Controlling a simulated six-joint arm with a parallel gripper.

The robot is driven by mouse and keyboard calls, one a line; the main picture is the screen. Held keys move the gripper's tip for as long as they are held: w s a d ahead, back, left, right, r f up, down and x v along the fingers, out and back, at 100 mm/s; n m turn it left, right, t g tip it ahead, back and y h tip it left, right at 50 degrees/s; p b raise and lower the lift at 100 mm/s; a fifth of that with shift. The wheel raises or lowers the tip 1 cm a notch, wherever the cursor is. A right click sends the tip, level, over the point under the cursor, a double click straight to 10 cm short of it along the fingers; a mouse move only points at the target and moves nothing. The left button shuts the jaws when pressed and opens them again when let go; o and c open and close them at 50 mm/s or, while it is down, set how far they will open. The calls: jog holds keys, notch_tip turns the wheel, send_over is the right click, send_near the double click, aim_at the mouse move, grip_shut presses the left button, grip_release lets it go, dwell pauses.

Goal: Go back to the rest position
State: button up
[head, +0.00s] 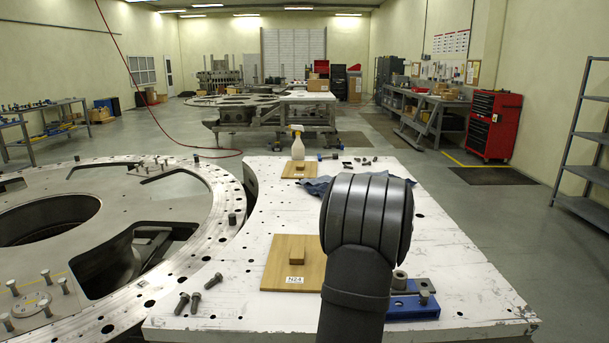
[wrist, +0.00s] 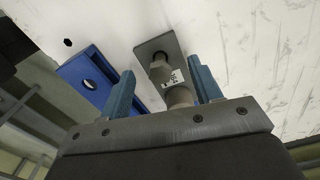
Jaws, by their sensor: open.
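My gripper (wrist: 161,66) is open in the wrist view, its two blue fingers apart. A grey metal plate (wrist: 149,47) with a small white label and a metal cylindrical piece (wrist: 180,97) shows between and beyond the fingers. I cannot tell whether the fingers touch it. A blue block (wrist: 78,69) with a round hole is just left of the left finger. In the head view my dark arm hides the gripper; the blue block (head: 410,312) and the metal cylinder (head: 399,281) show just right of my arm, on the white table.
The white table (head: 460,265) holds a wooden board (head: 272,270) labelled N24, several bolts (head: 196,300), a blue cloth (head: 313,186), a spray bottle (head: 297,145) and small parts at its far end. A large round metal plate (head: 120,185) stands left. The table's right side is mostly clear.

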jog(key=n, duration=0.3)
jog(key=shift+m, duration=0.4)
dwell(0.5)
